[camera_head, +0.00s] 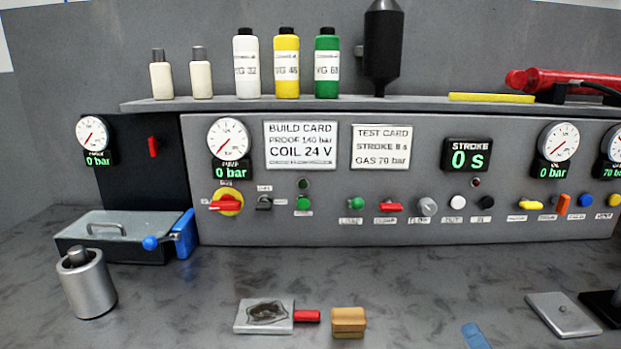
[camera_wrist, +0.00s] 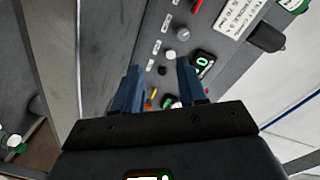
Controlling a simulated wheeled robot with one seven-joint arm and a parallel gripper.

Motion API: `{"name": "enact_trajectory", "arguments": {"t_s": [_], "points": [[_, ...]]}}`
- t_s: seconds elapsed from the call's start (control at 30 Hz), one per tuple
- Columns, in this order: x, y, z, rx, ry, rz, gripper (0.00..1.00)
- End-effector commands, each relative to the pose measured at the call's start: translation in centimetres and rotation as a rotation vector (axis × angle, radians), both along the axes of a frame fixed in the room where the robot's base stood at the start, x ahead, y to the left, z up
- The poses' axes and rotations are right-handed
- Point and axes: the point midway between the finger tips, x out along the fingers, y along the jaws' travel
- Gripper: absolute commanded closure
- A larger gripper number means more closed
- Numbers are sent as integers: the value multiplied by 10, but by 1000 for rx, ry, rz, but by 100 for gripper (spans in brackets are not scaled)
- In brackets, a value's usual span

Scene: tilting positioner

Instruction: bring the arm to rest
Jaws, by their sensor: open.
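My gripper (camera_wrist: 159,65) shows in the wrist view, with its two dark blue fingers spread apart. Nothing is between the fingers. Beyond them is the grey control panel (camera_wrist: 150,20), which appears tilted in this view. The gap between fingertips and panel is hard to judge. In the head view I cannot make out my arm for certain. The same control panel (camera_head: 330,228) stands upright at the back of the bench there.
A metal cylinder (camera_head: 87,290), a grey plate with a dark patch (camera_head: 250,325), a tan block (camera_head: 349,321) and a flat grey plate (camera_head: 562,315) are on the bench. A blue piece (camera_head: 475,335) at the bottom edge is unclear. Bottles (camera_head: 287,70) line the shelf.

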Motion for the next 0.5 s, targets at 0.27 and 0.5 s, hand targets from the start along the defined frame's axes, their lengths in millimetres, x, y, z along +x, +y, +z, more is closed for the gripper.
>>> {"name": "enact_trajectory", "arguments": {"t_s": [0.27,0.5], "points": [[-120,-8,-33,-348,67,38,58],[-219,4,-38,-590,118,90,58]]}}
